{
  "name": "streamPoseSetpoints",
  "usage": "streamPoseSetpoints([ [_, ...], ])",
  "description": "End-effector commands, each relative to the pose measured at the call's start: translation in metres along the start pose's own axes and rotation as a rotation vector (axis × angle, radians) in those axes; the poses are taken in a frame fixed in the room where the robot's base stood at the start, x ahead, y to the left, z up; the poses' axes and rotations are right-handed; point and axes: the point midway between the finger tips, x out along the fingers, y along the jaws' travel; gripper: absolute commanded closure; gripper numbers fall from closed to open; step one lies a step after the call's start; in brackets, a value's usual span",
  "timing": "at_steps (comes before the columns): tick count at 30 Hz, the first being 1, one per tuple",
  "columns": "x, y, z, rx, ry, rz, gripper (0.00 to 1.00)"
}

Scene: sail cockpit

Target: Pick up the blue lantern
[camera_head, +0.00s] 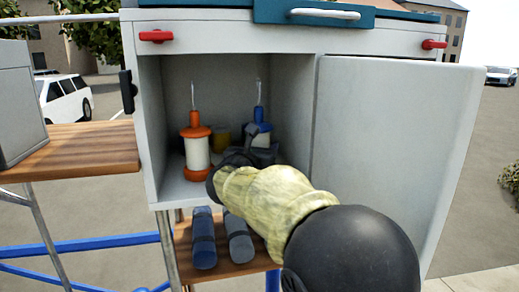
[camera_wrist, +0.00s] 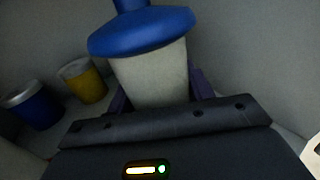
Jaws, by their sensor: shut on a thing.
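The blue lantern (camera_head: 259,131) has a blue top and a white body and is inside the open cabinet, on the right side. In the wrist view the lantern (camera_wrist: 150,75) stands close in front of my gripper (camera_wrist: 155,98), with its white body between the two fingers. My gripper (camera_head: 257,150) is shut on the lantern's body. The lantern's base is hidden behind my gripper. In the head view my arm reaches into the cabinet from the lower right and covers part of the lantern.
An orange lantern (camera_head: 197,152) stands left of the blue one. The cabinet door (camera_head: 395,150) is open at right. Two rolled bundles (camera_head: 203,240) lie on the lower shelf.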

Motion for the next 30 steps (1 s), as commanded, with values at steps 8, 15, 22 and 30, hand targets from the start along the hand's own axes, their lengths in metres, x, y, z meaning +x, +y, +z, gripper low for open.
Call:
streamPoseSetpoints([
  [8,0.000,-0.001,0.025,0.005,-0.004,-0.001,0.77],
  [15,-0.032,0.000,0.030,0.004,-0.002,0.004,0.77],
  [22,-0.089,0.000,0.028,0.006,-0.002,0.005,0.77],
  [30,-0.155,-0.001,0.030,0.004,-0.001,0.003,0.77],
])
